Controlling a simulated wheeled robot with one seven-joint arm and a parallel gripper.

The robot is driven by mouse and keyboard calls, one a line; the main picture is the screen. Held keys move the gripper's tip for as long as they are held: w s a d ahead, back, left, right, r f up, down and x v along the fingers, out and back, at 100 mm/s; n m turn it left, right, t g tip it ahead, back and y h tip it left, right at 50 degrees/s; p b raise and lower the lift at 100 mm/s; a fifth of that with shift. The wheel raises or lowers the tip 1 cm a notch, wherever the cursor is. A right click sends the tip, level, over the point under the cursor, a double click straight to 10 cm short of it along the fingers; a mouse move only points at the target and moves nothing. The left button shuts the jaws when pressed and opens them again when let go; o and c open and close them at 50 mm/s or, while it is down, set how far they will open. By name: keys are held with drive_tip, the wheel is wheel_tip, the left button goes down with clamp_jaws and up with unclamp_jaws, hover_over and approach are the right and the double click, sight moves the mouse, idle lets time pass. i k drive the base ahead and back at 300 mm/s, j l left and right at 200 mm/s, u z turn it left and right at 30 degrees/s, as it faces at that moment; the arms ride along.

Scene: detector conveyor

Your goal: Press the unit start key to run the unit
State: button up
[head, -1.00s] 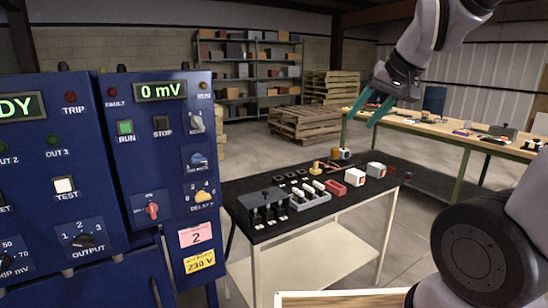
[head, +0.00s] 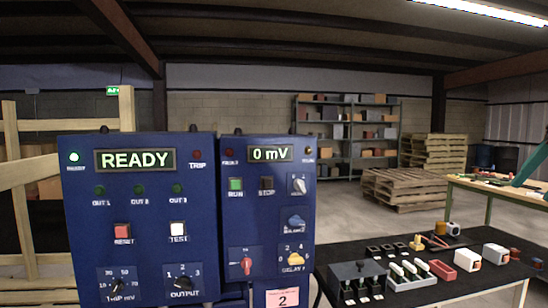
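The blue control cabinet fills the lower left of the head view. Its right panel (head: 309,212) has a green key (head: 236,185) labelled RUN and a dark key (head: 267,184) labelled STOP beside it. The display (head: 270,153) above reads 0 mV. The left panel's display (head: 135,160) reads READY, and a pale lamp (head: 74,157) is lit at its upper left.
The left panel also has a red RESET key (head: 122,232) and a white TEST key (head: 178,229). The right panel has a red-handled switch (head: 246,264) and several knobs. A black-topped table (head: 455,292) with small parts stands right of the cabinet. Pallets (head: 405,190) stand behind.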

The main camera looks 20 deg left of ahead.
sight(235, 184)
drive_tip(key=u, duration=1.45)
